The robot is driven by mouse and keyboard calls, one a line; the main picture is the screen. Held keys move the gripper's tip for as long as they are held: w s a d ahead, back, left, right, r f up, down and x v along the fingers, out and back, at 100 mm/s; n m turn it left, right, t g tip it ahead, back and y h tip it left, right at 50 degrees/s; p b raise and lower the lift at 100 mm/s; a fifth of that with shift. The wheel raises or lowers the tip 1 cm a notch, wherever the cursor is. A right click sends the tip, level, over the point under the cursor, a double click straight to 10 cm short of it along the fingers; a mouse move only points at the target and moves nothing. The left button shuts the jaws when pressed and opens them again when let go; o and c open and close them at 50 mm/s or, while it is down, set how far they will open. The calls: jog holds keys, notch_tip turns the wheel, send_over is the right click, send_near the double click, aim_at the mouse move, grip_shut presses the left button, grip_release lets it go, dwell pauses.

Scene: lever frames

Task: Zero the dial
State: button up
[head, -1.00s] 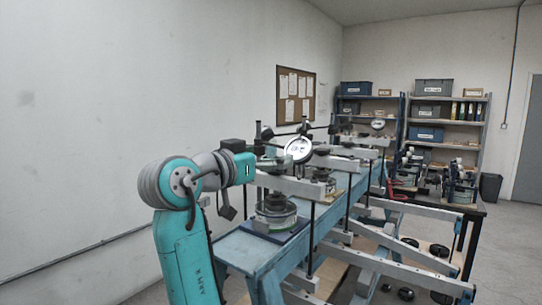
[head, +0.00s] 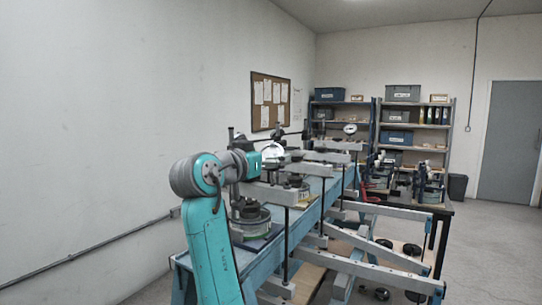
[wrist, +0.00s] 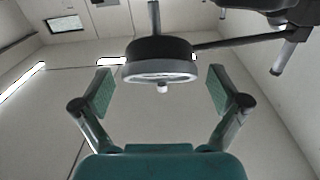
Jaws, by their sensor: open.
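A round dial gauge (head: 272,152) with a white face stands over the near end of the blue bench, partly hidden by my arm's end. In the wrist view the dial (wrist: 160,62) shows nearly edge-on, with a dark rim, a pale face edge and a small knob below. A thin stem rises above it. My gripper (wrist: 161,82) is open, its two green pads to the left and right of the dial, with gaps on both sides. I see no contact. The needle's reading cannot be made out. In the head view my fingers are hidden.
The blue bench (head: 274,253) carries grey lever beams (head: 264,193) on thin dark posts. A second dial (head: 350,129) stands farther back. In the wrist view a dark rod (wrist: 236,40) runs right of the dial. Open floor lies at the right.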

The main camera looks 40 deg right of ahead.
jog(key=shift+x, duration=0.8)
jog(key=c, duration=1.1)
jog(key=shift+f+n+t+y, duration=0.1)
jog(key=shift+n+t+y, duration=0.5)
jog(key=shift+n+t, duration=1)
jog(key=shift+c, duration=0.2)
jog(key=shift+n+g, duration=0.3)
jog(key=o, duration=1.1)
jog(key=shift+o, duration=0.2)
jog(key=shift+a, duration=0.1)
jog(key=v, duration=1.2)
